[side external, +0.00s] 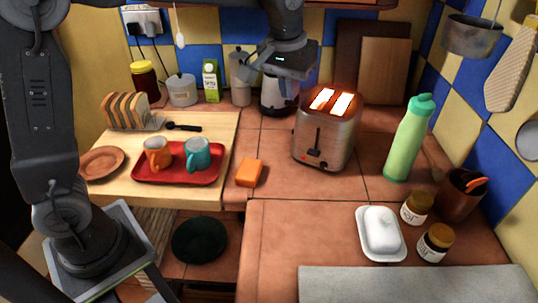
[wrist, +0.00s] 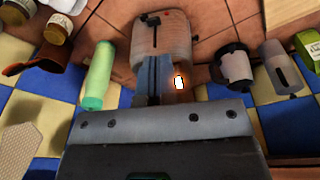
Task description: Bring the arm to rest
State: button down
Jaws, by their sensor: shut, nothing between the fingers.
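My gripper (wrist: 154,62) is shut and empty. In the side view it hangs from my arm at the top middle (side external: 284,60), behind and left of the silver toaster (side external: 322,140), in front of the tiled back wall. In the wrist view its closed fingers overlap the toaster (wrist: 178,38). The toaster's two slots glow orange, with bright slices in them. I cannot tell how far the fingers are from the toaster.
A green bottle (side external: 407,140) stands right of the toaster. A red tray (side external: 150,177) with two mugs lies left. An orange sponge (side external: 249,173) and white butter dish (side external: 366,246) lie on the counter.

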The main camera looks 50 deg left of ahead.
jog(key=s+a+f+m+t, duration=0.1)
jog(key=s+a, duration=0.1)
jog(key=s, duration=0.9)
jog(key=s+a+f+m+t, duration=0.1)
jog(key=s+a+m+t, duration=0.1)
jog(key=s, duration=1)
jog(key=shift+a+f+t, duration=0.2)
jog(key=shift+a+t, duration=0.1)
jog(key=shift+a, duration=0.5)
